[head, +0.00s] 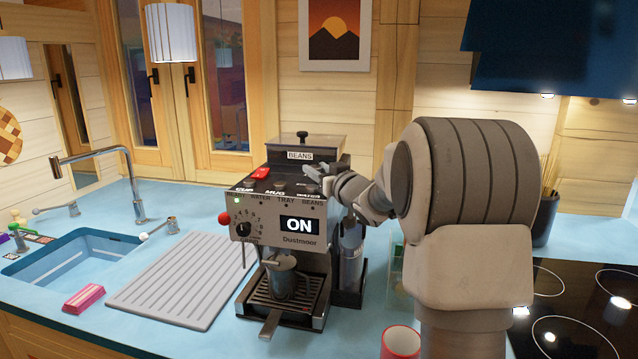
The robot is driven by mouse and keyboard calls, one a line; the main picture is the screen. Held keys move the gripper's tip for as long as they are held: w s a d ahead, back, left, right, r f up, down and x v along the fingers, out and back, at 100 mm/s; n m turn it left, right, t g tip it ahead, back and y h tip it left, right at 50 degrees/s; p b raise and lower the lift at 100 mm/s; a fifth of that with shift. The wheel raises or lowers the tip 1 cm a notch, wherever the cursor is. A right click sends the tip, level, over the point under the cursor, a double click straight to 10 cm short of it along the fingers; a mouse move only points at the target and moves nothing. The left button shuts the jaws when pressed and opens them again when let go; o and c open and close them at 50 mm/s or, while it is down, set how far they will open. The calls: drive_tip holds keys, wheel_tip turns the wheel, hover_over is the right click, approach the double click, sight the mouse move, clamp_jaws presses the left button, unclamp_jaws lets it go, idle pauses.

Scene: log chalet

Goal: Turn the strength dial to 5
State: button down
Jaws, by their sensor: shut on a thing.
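The coffee machine (305,260) stands on the blue counter, with a lit ON display (299,226) on its front. A round black dial (243,230) with small markings around it sits left of the display. Its numbers and pointer are too small to read. My gripper (314,172) is at the machine's top right, by the labelled controls and well right of the dial. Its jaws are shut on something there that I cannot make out. A metal cup (283,278) stands under the spout above the drip tray (290,297).
A red-ended lever (225,218) sticks out left of the dial. A ribbed drainboard (180,276), pink sponge (83,298) and sink (75,263) lie to the left. A red-rimmed cup (401,342) stands in front of my arm. A black hob (575,310) is at right.

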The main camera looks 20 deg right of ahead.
drive_tip(key=shift+r+m+h+b, duration=0.15)
drive_tip(key=shift+m+h+b, duration=0.25)
drive_tip(key=shift+b, duration=0.05)
drive_tip(key=shift+c, duration=2.3)
unclamp_jaws()
drive_tip(key=shift+a, duration=0.1)
drive_tip(key=shift+s, duration=0.1)
drive_tip(key=s, duration=1.7)
drive_tip(key=shift+d, duration=0.45)
